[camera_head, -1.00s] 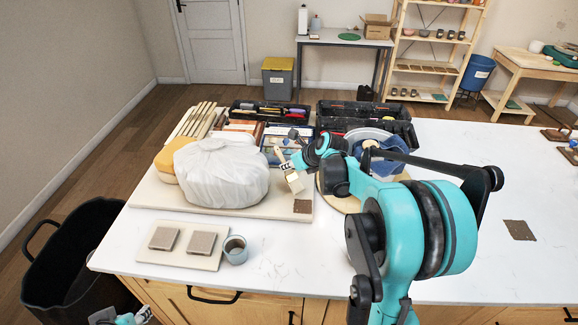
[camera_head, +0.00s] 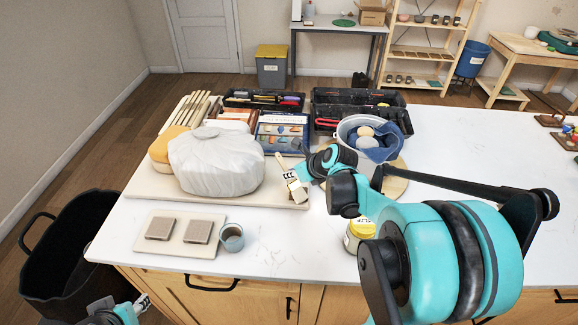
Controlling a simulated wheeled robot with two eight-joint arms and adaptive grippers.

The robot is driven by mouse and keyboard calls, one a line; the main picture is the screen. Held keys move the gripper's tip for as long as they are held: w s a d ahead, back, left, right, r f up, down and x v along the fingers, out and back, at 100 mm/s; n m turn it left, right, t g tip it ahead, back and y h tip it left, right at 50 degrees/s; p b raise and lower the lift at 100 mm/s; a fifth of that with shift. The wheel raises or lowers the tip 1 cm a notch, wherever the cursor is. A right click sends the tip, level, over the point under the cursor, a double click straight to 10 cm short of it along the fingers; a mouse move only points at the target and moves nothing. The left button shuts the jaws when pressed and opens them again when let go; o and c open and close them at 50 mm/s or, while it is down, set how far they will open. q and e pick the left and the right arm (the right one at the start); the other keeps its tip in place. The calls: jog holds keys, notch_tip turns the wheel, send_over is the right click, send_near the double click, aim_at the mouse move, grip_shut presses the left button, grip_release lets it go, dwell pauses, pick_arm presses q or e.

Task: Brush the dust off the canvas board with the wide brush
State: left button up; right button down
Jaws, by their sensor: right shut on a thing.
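The canvas board (camera_head: 150,187) is the large beige board on the white table, left of centre, with a wrapped clay lump on it. My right gripper (camera_head: 298,174) is shut on the wide brush (camera_head: 297,190), which has a pale handle and light bristles. The brush is tilted, with its bristles down over the board's right end. I cannot tell whether the bristles touch it. The gripper and brush hide part of that end, and no dust can be made out. My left gripper (camera_head: 142,303) shows only partly at the lower left, below the table edge; its jaws are unclear.
The wrapped clay (camera_head: 215,165) and an orange sponge (camera_head: 162,150) crowd the board's left part. A small board with two grey tiles (camera_head: 150,248), a grey cup (camera_head: 231,237) and a yellow-lidded jar (camera_head: 352,245) stand in front. A bucket with a blue cloth (camera_head: 350,150) is behind my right arm.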

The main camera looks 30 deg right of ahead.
aim_at(284, 166)
jog(key=shift+f, duration=0.2)
dwell(0.4)
jog(key=shift+f+b, duration=0.35)
jog(key=shift+b, duration=0.15)
jog(key=shift+w+a+r, duration=0.15)
jog(key=shift+w+r, duration=0.05)
jog(key=shift+w, duration=0.7)
jog(key=shift+w+a+f+b, duration=0.15)
jog(key=shift+w+a+b, duration=0.05)
jog(key=shift+w, duration=0.65)
jog(key=shift+w+a+f+b, duration=0.15)
jog(key=shift+w+a, duration=0.05)
jog(key=shift+w, duration=0.65)
jog(key=shift+w+a+r, duration=0.1)
jog(key=shift+w, duration=0.85)
jog(key=shift+w+a, duration=0.1)
jog(key=shift+w, duration=0.25)
